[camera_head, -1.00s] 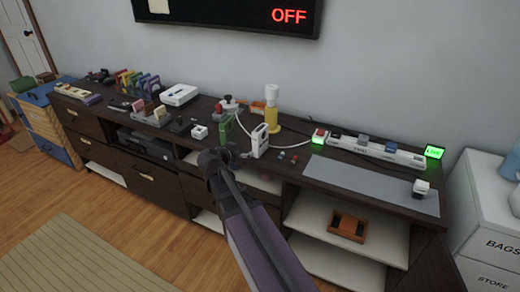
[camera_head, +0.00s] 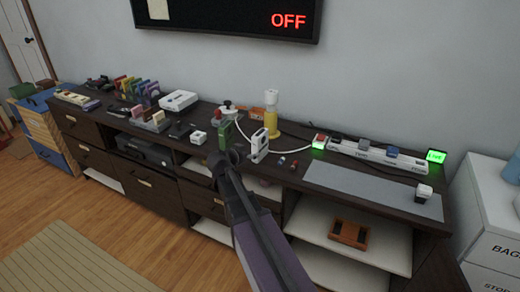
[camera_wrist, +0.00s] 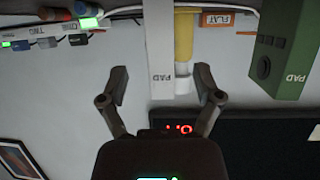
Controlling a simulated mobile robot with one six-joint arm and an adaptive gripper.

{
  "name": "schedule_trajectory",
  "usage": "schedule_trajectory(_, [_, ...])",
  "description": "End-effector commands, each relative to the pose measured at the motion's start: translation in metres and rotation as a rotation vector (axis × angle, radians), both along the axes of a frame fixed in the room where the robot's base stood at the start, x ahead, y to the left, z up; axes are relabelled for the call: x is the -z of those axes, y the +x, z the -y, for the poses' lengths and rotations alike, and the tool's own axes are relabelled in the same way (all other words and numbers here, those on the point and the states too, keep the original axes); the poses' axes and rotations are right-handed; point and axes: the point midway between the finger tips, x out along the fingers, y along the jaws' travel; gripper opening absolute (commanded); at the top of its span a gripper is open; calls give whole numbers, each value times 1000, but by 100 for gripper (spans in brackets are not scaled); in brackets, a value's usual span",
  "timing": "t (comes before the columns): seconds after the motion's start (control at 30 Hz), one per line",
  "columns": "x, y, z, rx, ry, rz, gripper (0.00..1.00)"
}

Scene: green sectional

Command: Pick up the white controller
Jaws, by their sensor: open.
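The white controller (camera_head: 260,146) stands upright near the front edge of the dark cabinet top. In the wrist view, which is upside down, it is a white slab marked PAD (camera_wrist: 161,55), between the lines of my two fingers and beyond their tips. My gripper (camera_wrist: 162,88) is open, with nothing between the fingers. In the head view the dark end of my arm (camera_head: 228,157) is just left of the white controller; its fingers cannot be made out. A green PAD controller (camera_head: 225,134) stands to the left and shows at right in the wrist view (camera_wrist: 287,48).
A yellow and white bottle (camera_head: 271,112) stands behind the white controller, with a white cable near it. A power strip (camera_head: 375,153) and grey mat (camera_head: 375,188) are further right. A white console (camera_head: 178,101) is left.

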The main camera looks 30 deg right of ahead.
Motion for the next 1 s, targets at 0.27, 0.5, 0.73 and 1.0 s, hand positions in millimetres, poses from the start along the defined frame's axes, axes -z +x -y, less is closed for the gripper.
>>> schedule_trajectory(0.27, [13, 17, 24, 0, 1, -1, 83])
schedule_trajectory(0.5, [13, 18, 26, -1, 1, 0, 83])
schedule_trajectory(0.73, [14, 18, 27, -1, 1, 0, 83])
schedule_trajectory(1.0, [22, 31, 46, 3, 1, 0, 83])
